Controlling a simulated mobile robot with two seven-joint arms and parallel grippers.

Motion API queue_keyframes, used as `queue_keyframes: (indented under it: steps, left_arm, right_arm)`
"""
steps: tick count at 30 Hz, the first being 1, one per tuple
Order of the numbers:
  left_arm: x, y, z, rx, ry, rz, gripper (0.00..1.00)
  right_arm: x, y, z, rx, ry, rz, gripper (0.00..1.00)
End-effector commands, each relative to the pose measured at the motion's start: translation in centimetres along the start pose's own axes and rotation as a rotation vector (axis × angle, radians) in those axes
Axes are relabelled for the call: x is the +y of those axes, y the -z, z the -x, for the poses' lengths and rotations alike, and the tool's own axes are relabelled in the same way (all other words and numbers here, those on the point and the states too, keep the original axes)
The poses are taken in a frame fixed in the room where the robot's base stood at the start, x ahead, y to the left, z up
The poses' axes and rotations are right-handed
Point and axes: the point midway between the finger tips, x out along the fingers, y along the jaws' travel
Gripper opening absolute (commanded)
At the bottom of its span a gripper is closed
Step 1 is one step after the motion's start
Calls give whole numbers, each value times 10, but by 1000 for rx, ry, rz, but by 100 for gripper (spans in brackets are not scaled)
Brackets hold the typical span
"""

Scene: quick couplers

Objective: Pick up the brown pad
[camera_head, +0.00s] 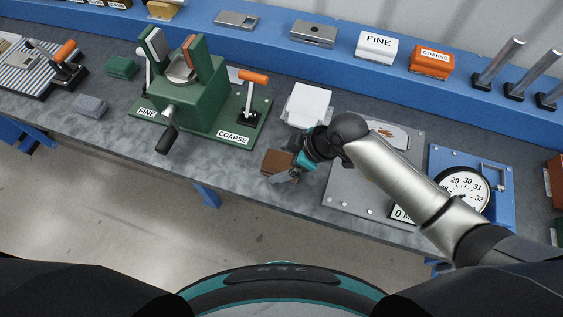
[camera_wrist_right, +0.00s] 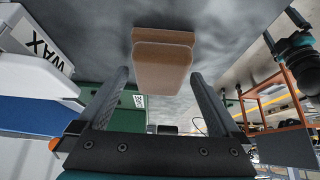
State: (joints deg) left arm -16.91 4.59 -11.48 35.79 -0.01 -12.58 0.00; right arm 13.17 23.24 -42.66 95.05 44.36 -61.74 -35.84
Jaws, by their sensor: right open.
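The brown pad (camera_head: 277,163) lies on the grey bench near its front edge, just right of the green fixture. It also shows in the right wrist view (camera_wrist_right: 163,60) as a brown block with rounded corners, in two stacked layers. My right gripper (camera_head: 293,166) is open, and its hand partly covers the pad's right side in the head view. In the right wrist view its two fingers (camera_wrist_right: 160,77) stand apart, with the pad between and ahead of their tips. Contact cannot be told. My left gripper is not in view.
The green fixture (camera_head: 205,112) with orange-handled lever stands left of the pad. A white block (camera_head: 310,104), marked WAX in the wrist view (camera_wrist_right: 36,48), stands behind it. A grey plate (camera_head: 350,190) and a blue dial gauge (camera_head: 468,188) lie to the right.

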Motion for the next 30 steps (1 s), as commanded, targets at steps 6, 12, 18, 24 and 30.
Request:
queue_keyframes:
  steps: [6, 12, 18, 24, 30]
  left_arm:
    - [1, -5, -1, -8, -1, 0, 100]
    - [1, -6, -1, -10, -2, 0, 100]
    - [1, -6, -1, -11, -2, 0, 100]
    - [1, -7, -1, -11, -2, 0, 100]
    - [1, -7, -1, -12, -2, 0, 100]
  right_arm:
    - [0, 0, -7, 0, -1, 2, 100]
    - [0, 0, -7, 0, -1, 2, 92]
    - [0, 0, -7, 0, -1, 1, 70]
    - [0, 0, -7, 0, -1, 1, 47]
    - [0, 0, -7, 0, -1, 1, 25]
